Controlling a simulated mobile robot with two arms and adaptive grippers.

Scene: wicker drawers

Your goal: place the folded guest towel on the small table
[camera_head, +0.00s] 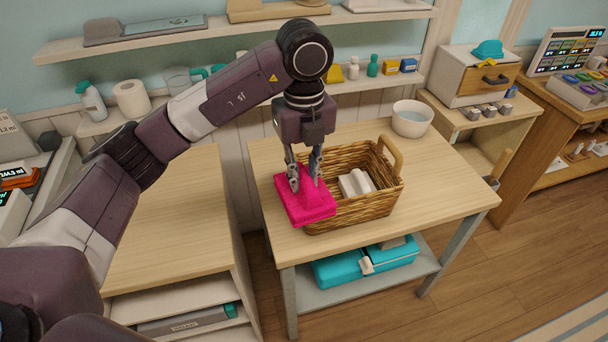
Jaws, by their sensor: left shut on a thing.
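The folded guest towel (308,207) is bright pink. My left gripper (304,182) points down and is shut on it. The towel is at the left side of the wicker basket (372,208) and covers part of the rim there. I cannot tell whether it touches the basket or hangs just above it. The basket has a wooden handle and stands on the small table (440,187), which has a light wood top. A white item (355,184) lies inside the basket. My right gripper does not show.
A white bowl (412,118) stands at the table's back right. The table top is clear to the right of the basket. A teal case (350,267) lies on the lower shelf. A wooden cabinet (165,225) stands left, and wall shelves (235,30) run behind.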

